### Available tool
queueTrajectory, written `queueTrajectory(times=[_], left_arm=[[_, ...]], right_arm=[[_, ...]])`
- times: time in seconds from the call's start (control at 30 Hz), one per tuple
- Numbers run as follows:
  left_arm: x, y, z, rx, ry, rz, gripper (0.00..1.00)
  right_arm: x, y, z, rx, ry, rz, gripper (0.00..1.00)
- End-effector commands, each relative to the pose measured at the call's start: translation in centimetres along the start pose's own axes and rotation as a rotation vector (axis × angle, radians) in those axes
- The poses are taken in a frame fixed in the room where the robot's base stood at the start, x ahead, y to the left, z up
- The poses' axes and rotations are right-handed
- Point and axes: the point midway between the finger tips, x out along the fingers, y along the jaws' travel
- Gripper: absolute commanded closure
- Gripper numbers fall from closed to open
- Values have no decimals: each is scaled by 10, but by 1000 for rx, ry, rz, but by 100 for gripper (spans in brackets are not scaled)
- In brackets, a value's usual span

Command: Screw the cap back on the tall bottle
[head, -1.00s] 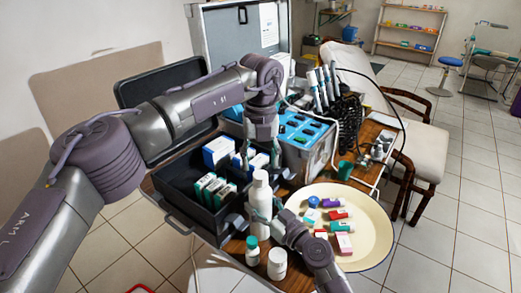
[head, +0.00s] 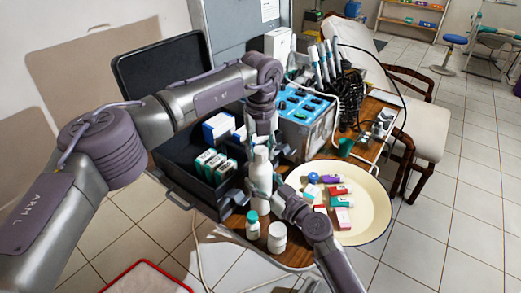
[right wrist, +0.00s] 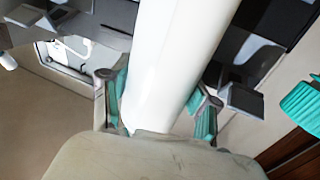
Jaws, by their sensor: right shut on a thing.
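The tall bottle (head: 261,172) is white and stands upright near the front of the table in the head view. My right gripper (head: 263,193) is shut around its body; in the right wrist view, teal finger pads (right wrist: 160,105) flank the white bottle (right wrist: 175,55). My left gripper (head: 262,143) points down at the bottle's top, its fingers on either side and partly behind it. Whether those fingers grip something is unclear. I cannot make out a separate cap; the bottle's top is small and crowded by the left fingers.
A white bottle with a teal cap (head: 252,226) and a white jar (head: 277,238) stand close in front. A cream bowl (head: 372,212) with small tubes and boxes is at right. A black open case (head: 190,185) with cartons is at left; a blue-topped unit (head: 303,110) stands behind.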

Motion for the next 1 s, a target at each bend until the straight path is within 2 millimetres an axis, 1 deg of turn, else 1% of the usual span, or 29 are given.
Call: queueTrajectory(times=[0.03,0.07,0.17,0.27,0.37,0.9,1.0], left_arm=[[0,0,0,0,0,0,95],[0,0,0,0,0,0,100],[0,0,0,6,0,0,100],[0,0,0,76,0,0,100],[0,0,0,246,0,0,100],[0,0,1,1469,-1,0,100],[0,0,1,1638,-1,0,100]], right_arm=[[0,0,0,0,0,0,100],[0,0,0,0,0,0,100],[0,0,0,0,0,0,100],[0,0,0,0,0,0,100],[0,0,0,0,0,0,100],[0,0,0,0,0,0,100],[0,0,0,0,0,0,100]])
